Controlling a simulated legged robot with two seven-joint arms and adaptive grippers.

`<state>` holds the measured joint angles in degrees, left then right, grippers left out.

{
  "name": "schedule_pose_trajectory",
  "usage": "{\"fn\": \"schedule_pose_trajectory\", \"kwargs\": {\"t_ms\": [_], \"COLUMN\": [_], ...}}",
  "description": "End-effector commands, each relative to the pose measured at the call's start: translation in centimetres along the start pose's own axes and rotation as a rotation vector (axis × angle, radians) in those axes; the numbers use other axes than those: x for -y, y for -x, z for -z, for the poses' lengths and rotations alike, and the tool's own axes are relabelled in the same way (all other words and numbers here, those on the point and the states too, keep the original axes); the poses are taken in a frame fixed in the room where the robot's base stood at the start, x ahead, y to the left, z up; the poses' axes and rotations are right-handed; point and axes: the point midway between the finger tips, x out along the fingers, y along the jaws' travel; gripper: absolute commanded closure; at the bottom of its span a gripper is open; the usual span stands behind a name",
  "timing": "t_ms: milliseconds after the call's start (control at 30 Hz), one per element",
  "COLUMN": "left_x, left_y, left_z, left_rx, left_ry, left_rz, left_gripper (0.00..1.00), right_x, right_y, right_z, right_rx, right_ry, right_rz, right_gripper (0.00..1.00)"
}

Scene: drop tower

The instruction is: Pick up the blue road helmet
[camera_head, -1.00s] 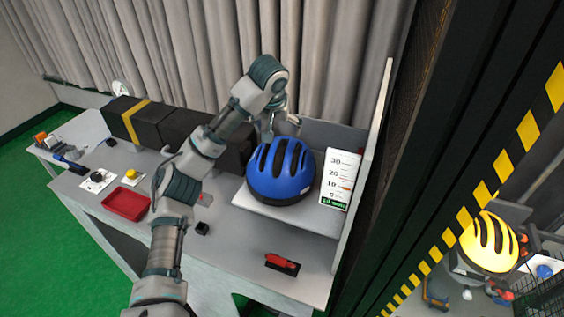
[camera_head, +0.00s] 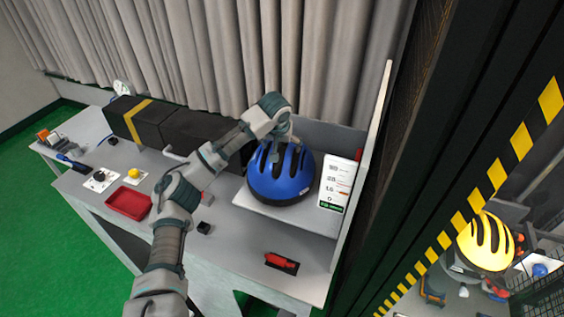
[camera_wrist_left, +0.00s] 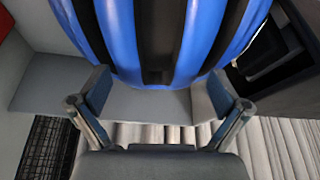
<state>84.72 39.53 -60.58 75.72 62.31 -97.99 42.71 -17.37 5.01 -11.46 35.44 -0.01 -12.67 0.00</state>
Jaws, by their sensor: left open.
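The blue road helmet (camera_head: 286,182), with black vents and a black lower rim, sits on a raised white shelf (camera_head: 290,217) on the bench. My left gripper (camera_head: 279,140) is at the back upper edge of the helmet, and its fingers are partly hidden in the head view. In the left wrist view the open fingers (camera_wrist_left: 155,97) stand apart at either side of the helmet's near edge. The blue helmet (camera_wrist_left: 155,35) fills the upper middle of that view. I cannot tell whether the fingers touch it. My right gripper is out of view.
A white sign with numbers (camera_head: 341,178) stands right of the helmet by the side panel. Black boxes (camera_head: 165,125) line the bench's back. A red tray (camera_head: 129,203) and a red switch (camera_head: 281,262) lie in front. A yellow helmet (camera_head: 486,242) is beyond the striped barrier.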

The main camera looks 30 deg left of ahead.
Motion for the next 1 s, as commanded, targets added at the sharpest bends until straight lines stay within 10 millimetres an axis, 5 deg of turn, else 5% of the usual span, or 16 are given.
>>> {"fn": "schedule_pose_trajectory", "kwargs": {"t_ms": [67, 367, 733, 1000], "left_x": [0.0, -0.2, -0.1, -0.1], "left_y": [0.0, 0.1, 0.6, 3.5], "left_z": [0.0, 0.0, 0.2, 1.4], "left_rx": [0.0, 0.001, -0.002, -0.003], "left_ry": [0.0, -0.001, 0.0, 0.001], "left_rz": [0.0, 0.001, -0.002, -0.003], "left_gripper": [0.1, 0.85, 0.86, 0.86], "right_x": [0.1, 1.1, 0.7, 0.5], "right_y": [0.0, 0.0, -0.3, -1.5], "right_z": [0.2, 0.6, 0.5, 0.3], "right_rx": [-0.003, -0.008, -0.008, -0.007], "right_ry": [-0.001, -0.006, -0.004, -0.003], "right_rz": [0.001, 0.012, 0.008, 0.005], "right_gripper": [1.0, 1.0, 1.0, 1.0]}}
